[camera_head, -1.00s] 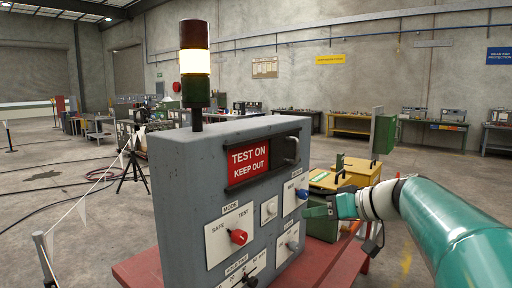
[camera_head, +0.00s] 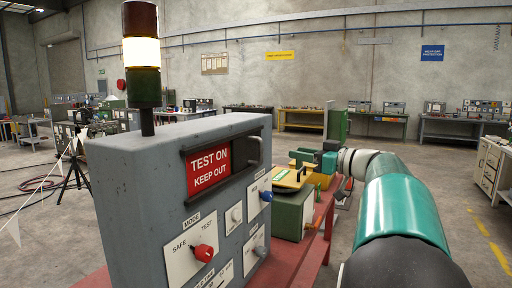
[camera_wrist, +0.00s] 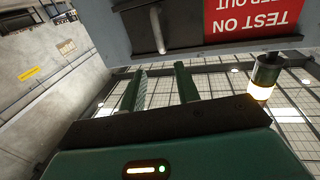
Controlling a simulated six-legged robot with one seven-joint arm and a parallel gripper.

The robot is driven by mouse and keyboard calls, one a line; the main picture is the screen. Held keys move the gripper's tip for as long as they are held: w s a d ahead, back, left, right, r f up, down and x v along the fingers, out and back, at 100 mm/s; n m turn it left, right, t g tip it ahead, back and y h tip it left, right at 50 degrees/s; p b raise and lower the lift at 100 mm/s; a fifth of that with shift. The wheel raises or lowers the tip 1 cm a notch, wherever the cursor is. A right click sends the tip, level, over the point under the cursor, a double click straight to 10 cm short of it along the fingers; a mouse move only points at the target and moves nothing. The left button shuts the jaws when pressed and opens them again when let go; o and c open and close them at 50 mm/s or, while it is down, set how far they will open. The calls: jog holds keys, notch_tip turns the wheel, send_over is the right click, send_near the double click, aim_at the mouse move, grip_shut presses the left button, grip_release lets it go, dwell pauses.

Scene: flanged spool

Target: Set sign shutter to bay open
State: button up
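My gripper (camera_head: 305,160) is right of the cabinet in the head view, apart from the handle. In the wrist view my gripper (camera_wrist: 160,72) has its two green fingers spread with nothing between them, and the handle lies beyond their tips.
Below the sign are a red mode knob (camera_head: 204,251), a white switch (camera_head: 236,215) and a blue knob (camera_head: 267,196). A lit signal tower (camera_head: 142,52) stands on the cabinet. A green box with a yellow top (camera_head: 292,205) sits on the red bench beside it. Floor at right is open.

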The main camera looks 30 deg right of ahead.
aim_at(261, 146)
jog(key=x, duration=0.9)
jog(key=f+x, duration=0.1)
jog(key=x, duration=0.4)
jog(key=shift+w, duration=0.15)
jog(key=shift+r, duration=0.1)
jog(key=shift+c, duration=0.9)
grip_shut()
